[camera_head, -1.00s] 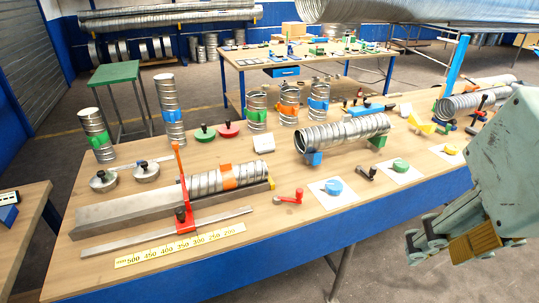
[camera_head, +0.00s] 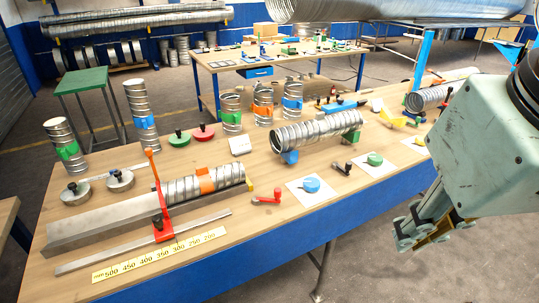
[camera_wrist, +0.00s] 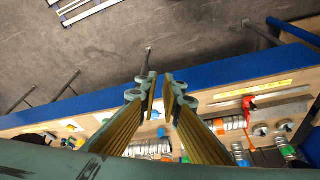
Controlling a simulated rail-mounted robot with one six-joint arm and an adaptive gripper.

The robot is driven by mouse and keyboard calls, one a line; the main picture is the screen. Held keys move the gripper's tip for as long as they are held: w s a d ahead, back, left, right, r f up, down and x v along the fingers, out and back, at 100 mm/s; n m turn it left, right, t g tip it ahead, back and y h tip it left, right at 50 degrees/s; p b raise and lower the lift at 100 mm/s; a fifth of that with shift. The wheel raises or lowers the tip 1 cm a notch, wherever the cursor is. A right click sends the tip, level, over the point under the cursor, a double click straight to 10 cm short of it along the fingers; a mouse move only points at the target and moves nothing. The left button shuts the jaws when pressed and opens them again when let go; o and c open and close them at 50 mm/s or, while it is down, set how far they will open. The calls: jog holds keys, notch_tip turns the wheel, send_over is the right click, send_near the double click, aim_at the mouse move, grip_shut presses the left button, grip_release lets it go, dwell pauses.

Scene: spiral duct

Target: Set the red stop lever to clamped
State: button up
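The red stop (camera_head: 163,222) stands on the measuring rail beside a grey channel (camera_head: 100,222) at the front left of the bench. Its long red lever arm (camera_head: 155,172) rises upright, leaning a little left, with a black knob low on the stop. A spiral duct (camera_head: 205,185) with an orange clip lies in the channel just right of it. The red stop also shows in the wrist view (camera_wrist: 248,106). My gripper (camera_head: 408,232) hangs beyond the bench's front edge, far right of the stop. In the wrist view its fingers (camera_wrist: 162,88) stand apart with nothing between them.
A separate red handle (camera_head: 267,199) lies on the bench to the right of the channel. A blue knob (camera_head: 311,184) and green knob (camera_head: 374,159) sit on white plates. A larger duct (camera_head: 315,132) rests behind them. The floor before the bench is clear.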

jog(key=shift+w+a+r, duration=0.1)
jog(key=shift+w+r, duration=0.35)
jog(key=shift+w, duration=0.3)
grip_shut()
jog(key=w+a+r+m+g+p, duration=0.1)
jog(key=w+p, duration=0.1)
jog(key=w, duration=0.8)
jog(key=w+a+r+m+g+y+p, duration=0.1)
jog(key=w+a+g+p, duration=0.1)
jog(key=w, duration=0.9)
jog(key=w+a+r+g+p, duration=0.1)
jog(key=w+p, duration=0.1)
jog(key=w, duration=0.8)
jog(key=w+a+f+m+g+p, duration=0.1)
jog(key=w+a+f+g+p, duration=0.1)
jog(key=w+f, duration=1)
jog(key=w+a+f+m+g+p, duration=0.1)
jog(key=w+a+f+p, duration=0.3)
jog(key=w+f, duration=0.7)
jog(key=shift+w+a+f+m+g+y+p, duration=0.15)
jog(key=shift+w+f+m+g+y+p, duration=0.25)
jog(key=shift+f, duration=0.5)
jog(key=shift+s+f, duration=0.1)
jog(key=shift+f, duration=0.05)
